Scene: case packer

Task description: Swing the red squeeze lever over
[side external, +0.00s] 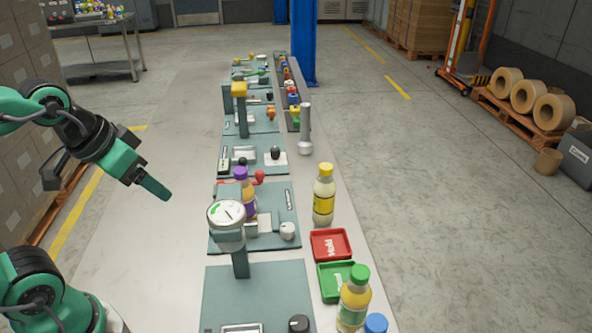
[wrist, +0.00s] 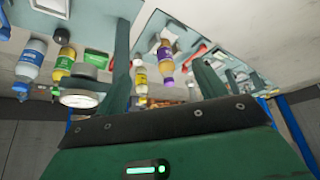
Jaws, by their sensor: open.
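A red lever (side external: 258,177) shows at the far edge of a grey-green station plate, partly hidden behind a purple-capped bottle (side external: 240,190). In the wrist view a red bar (wrist: 194,58), likely this lever, lies near the right finger, beside the purple-capped bottle (wrist: 165,58). My gripper (side external: 155,188) is in the air to the left of the stations, apart from the lever, its fingers pointing down and right. In the wrist view my gripper (wrist: 163,72) is open, with nothing held between its two fingers.
A dial gauge on a post (side external: 226,214) stands in front of the purple-capped bottle. A yellow-capped bottle (side external: 323,195), a red tray (side external: 331,245), a green tray (side external: 336,282) and a green-capped bottle (side external: 353,298) line the right side. The table's left strip (side external: 150,240) is bare.

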